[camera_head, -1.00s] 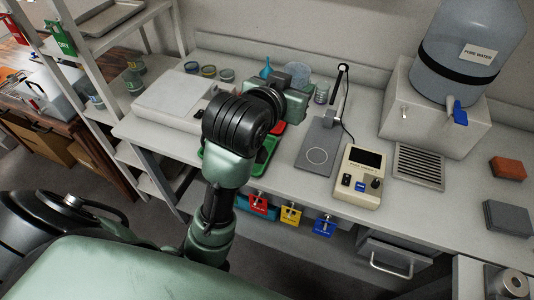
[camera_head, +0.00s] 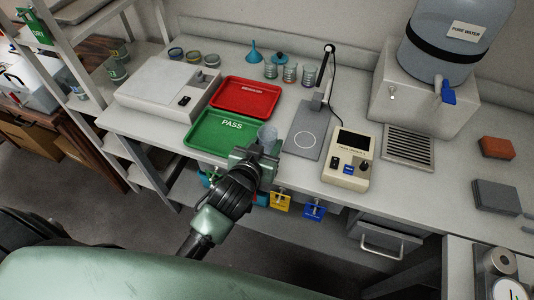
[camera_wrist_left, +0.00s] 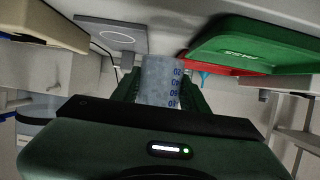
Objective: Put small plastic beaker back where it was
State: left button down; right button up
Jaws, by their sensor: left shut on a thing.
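The small plastic beaker (camera_head: 267,133) is clear, with blue graduation marks that show in the left wrist view (camera_wrist_left: 160,80). My left gripper (camera_head: 265,146) is shut on it, with one finger on each side. The gripper is over the front of the bench, just right of the green PASS tray (camera_head: 196,139) and left of the grey stand plate (camera_head: 308,123). Several similar clear beakers (camera_head: 289,73) stand at the back of the bench, behind the red tray (camera_head: 225,100). My right gripper is not in view.
A blue funnel (camera_head: 255,53) stands beside the back beakers. A white balance (camera_head: 160,90) is left of the trays. The stand's upright arm (camera_head: 328,70) and a beige meter (camera_head: 348,158) are to the right. A water dispenser (camera_head: 435,95) stands farther right.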

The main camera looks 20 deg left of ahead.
pick_arm(q)
notch_tip(320, 180, down, 4)
jog(key=shift+f, duration=0.4)
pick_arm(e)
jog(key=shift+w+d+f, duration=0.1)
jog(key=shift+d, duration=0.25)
pick_arm(q)
jog(key=shift+f, duration=0.15)
jog(key=c, duration=0.7)
grip_release()
jog(key=shift+c, duration=0.2)
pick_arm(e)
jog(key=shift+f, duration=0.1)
pick_arm(q)
jog(key=shift+s+r, duration=0.1)
jog(key=shift+r, duration=0.1)
jog(key=b+v, duration=0.1)
jog(key=v, duration=1)
jog(key=shift+s+r+b, duration=0.2)
jog(key=shift+s+b, duration=0.1)
jog(key=shift+s, duration=0.05)
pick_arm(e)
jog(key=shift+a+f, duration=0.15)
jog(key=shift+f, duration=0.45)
